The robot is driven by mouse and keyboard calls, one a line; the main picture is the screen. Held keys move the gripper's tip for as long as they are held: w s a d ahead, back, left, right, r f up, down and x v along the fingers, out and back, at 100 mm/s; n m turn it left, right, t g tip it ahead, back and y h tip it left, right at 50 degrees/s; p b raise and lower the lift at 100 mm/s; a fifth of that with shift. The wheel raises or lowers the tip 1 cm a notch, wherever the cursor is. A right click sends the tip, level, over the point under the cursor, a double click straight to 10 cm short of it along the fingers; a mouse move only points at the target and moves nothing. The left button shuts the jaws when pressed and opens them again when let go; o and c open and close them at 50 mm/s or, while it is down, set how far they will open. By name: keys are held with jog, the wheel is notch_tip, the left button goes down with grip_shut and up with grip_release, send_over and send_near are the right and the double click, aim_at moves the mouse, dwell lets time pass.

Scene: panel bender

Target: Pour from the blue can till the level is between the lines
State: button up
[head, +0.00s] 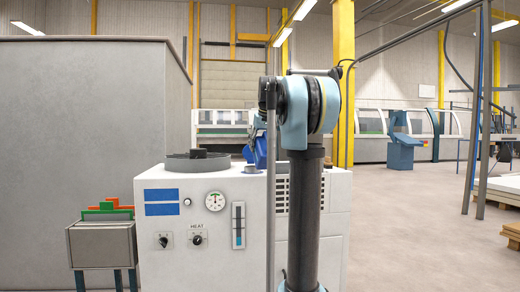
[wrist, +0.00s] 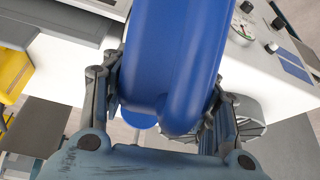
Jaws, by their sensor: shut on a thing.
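The blue can (wrist: 180,50) fills the middle of the wrist view, gripped between both fingers of my gripper (wrist: 163,95). In the head view, part of the can (head: 250,150) shows above the white machine (head: 160,262), left of my arm, looking tilted. My arm hides the rest of it and my gripper there. A small grey round fitting (head: 250,169) is on the machine top just below the can. The level gauge (head: 238,225) on the machine front shows a blue column. Its lines are too small to read against the level. I cannot tell whether liquid is flowing.
A wide dark ring-shaped part (head: 197,163) is on the machine top. A dial (head: 215,201) and a HEAT knob (head: 197,239) are on its front. A grey box (head: 100,245) with green and orange pieces stands at left. Open floor (head: 410,225) lies to the right.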

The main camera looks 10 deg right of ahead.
jog(key=shift+w+g, duration=0.3)
jog(key=shift+g, duration=0.6)
jog(key=shift+w+a+r+g, duration=0.15)
jog(key=shift+w+g, duration=0.35)
jog(key=shift+g, duration=0.5)
dwell(3.0)
dwell(1.8)
jog(key=shift+s+t, duration=0.8)
jog(key=shift+t, duration=0.5)
jog(key=t, duration=0.4)
jog(key=shift+s+f+y, duration=0.2)
jog(key=shift+s+y, duration=0.1)
jog(key=shift+s, duration=0.05)
jog(key=shift+d+t, duration=0.2)
jog(key=shift+t, duration=0.4)
jog(key=shift+w+a+r+t+y, duration=0.1)
jog(key=shift+w+r+t, duration=0.15)
jog(key=shift+t, duration=0.45)
jog(key=shift+w+r+t+y, duration=0.15)
jog(key=shift+w+t, duration=0.15)
jog(key=shift+t, duration=0.4)
jog(key=shift+w+a+r+t+y, duration=0.1)
jog(key=shift+w+r+t, duration=0.15)
jog(key=shift+t, duration=0.45)
